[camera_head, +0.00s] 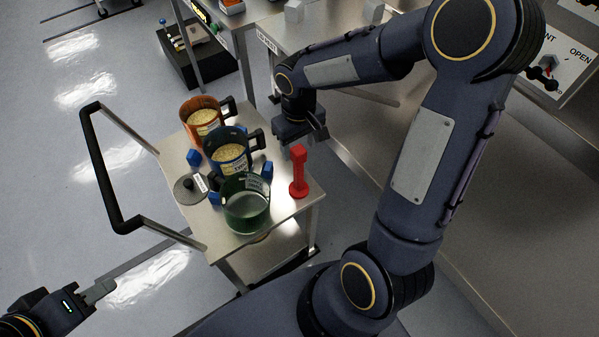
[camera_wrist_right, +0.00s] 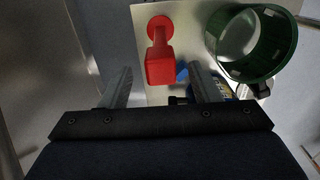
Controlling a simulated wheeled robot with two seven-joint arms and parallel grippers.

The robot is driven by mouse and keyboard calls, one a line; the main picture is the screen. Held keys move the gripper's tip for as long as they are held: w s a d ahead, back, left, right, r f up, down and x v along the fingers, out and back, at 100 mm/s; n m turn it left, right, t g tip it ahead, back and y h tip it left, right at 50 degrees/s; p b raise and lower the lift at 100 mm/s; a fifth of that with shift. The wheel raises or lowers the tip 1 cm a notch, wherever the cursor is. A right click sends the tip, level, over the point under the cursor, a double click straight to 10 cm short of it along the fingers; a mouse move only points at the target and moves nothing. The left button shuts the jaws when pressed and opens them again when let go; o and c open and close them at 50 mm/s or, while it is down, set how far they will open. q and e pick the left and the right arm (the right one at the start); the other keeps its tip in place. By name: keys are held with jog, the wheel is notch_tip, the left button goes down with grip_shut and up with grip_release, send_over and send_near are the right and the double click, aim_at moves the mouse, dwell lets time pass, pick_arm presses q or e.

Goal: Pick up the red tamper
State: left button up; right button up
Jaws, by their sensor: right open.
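The red tamper (camera_head: 299,172) stands upright near the right corner of the metal cart top (camera_head: 279,205). In the right wrist view the red tamper (camera_wrist_right: 160,52) is seen from above, ahead of the fingers and between their lines. My right gripper (camera_head: 298,140) is over the cart's back right edge, close to the tamper's top; its fingers (camera_wrist_right: 162,85) are apart with nothing between them. My left gripper (camera_head: 100,292) is at the lower left over the floor, far from the cart; its fingers are too small to judge.
A green pot (camera_head: 246,212) stands just left of the tamper. Blue (camera_head: 229,158) and orange (camera_head: 202,120) mugs with grainy contents stand behind it. A round grey lid (camera_head: 188,190) and small blue blocks are beside them. The cart's black handle (camera_head: 100,170) rises on the left.

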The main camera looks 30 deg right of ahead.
aim_at(299, 172)
notch_tip(299, 172, down, 5)
jog(key=shift+f, duration=0.1)
grip_shut()
dwell(0.5)
